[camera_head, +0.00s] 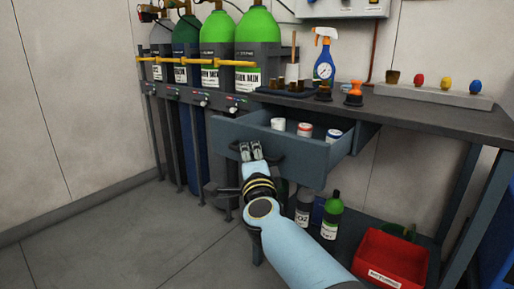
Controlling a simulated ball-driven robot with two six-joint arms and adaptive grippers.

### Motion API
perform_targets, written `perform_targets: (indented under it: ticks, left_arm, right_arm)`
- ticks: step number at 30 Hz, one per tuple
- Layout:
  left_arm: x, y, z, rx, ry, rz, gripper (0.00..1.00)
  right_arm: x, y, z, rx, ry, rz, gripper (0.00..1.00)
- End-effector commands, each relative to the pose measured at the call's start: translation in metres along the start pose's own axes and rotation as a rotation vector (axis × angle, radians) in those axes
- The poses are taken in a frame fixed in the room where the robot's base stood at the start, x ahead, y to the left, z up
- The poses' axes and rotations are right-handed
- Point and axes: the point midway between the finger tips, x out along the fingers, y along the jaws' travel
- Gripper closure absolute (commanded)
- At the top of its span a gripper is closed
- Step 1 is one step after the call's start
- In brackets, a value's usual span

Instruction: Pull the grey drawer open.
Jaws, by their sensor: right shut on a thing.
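The grey drawer (303,163) stands pulled out from under the dark bench top (420,112), its inside showing from above. Several small cans (305,130) with white and red parts are in it. My right gripper (251,150) is at the left part of the drawer's front, shut on the drawer's dark handle (273,161), which the fingers partly hide. My right arm comes up from the bottom of the picture. My left gripper is not in view.
Gas cylinders (258,40) stand in a rack at the back left. A spray bottle (324,58) and small items stand on the bench. The floor at left is clear.

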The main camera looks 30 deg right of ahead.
Motion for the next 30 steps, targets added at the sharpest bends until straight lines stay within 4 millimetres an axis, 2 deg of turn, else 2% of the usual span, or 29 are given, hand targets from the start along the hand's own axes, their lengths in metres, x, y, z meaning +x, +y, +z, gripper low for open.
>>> perform_targets:
  ticks: [1, 14, 15, 20, 27, 30]
  left_arm:
    - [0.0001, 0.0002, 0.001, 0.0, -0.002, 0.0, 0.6]
    - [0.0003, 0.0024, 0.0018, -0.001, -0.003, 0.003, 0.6]
    - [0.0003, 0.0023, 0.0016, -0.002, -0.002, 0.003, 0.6]
    - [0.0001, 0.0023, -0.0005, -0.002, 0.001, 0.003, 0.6]
    - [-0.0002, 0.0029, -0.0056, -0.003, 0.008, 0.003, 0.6]
    - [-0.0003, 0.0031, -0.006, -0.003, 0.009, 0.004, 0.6]
  right_arm:
    - [-0.0035, 0.0058, 0.001, -0.004, -0.001, 0.011, 1.0]
    - [-0.005, 0.0066, 0.0022, -0.005, -0.001, 0.012, 1.0]
    - [-0.0049, 0.0066, 0.0021, -0.005, -0.001, 0.012, 0.87]
    - [-0.0041, 0.0048, 0.0021, -0.003, -0.001, 0.009, 0.66]
    - [-0.0033, 0.0021, 0.002, -0.001, 0.0, 0.004, 0.66]
    - [-0.0091, 0.0027, 0.0023, -0.001, -0.001, 0.006, 0.66]
